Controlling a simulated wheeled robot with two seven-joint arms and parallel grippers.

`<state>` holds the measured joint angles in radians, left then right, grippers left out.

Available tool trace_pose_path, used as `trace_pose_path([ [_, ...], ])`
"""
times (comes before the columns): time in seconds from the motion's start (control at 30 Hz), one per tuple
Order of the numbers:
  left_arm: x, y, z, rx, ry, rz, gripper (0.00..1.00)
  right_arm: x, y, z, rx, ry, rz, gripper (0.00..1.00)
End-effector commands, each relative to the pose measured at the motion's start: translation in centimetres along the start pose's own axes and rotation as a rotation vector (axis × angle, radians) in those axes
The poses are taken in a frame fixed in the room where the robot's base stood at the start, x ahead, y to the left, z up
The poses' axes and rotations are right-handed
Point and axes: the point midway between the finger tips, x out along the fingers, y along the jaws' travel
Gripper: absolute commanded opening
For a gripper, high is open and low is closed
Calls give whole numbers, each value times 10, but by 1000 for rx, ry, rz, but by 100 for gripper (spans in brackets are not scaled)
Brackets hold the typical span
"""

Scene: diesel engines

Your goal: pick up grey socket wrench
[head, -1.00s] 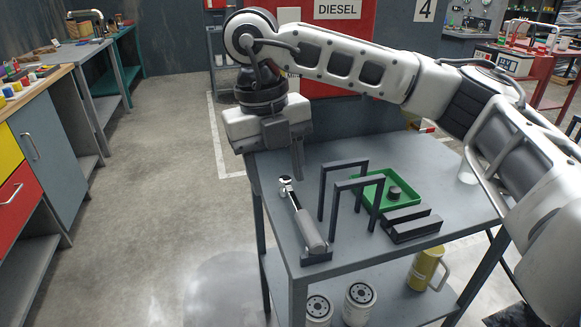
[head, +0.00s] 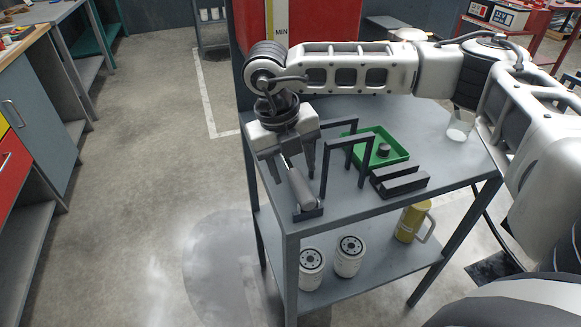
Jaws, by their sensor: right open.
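The grey socket wrench (head: 299,188) leans at a tilt on the left part of the grey cart top, its lower end in a small dark holder (head: 308,213). Its upper end is hidden by my right gripper (head: 292,178). My right gripper points down over the wrench's upper part, fingers open, one on each side of it. I cannot tell whether the fingers touch it. My left gripper is not in view.
Two dark frame-like stands (head: 347,150) rise just right of the wrench.

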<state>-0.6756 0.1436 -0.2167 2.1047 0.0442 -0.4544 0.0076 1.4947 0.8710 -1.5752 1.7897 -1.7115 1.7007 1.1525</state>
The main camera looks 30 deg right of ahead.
Motion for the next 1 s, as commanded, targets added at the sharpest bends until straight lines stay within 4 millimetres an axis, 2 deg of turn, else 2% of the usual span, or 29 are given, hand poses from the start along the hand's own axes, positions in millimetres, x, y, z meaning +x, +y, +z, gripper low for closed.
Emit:
trace_pose_path([
  [0.2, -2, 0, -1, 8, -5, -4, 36, 28, -1, 1, 2, 2, 0, 51],
  [0.47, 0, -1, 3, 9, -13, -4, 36, 31, -1, 2, 2, 0, 0, 51],
  [0.5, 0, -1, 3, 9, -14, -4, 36, 31, -1, 2, 2, 0, 0, 46],
  [0.67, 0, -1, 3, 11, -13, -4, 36, 31, -1, 2, 2, 0, 0, 1],
  [1.0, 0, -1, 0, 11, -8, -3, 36, 28, -1, 2, 2, -2, 1, 0],
])
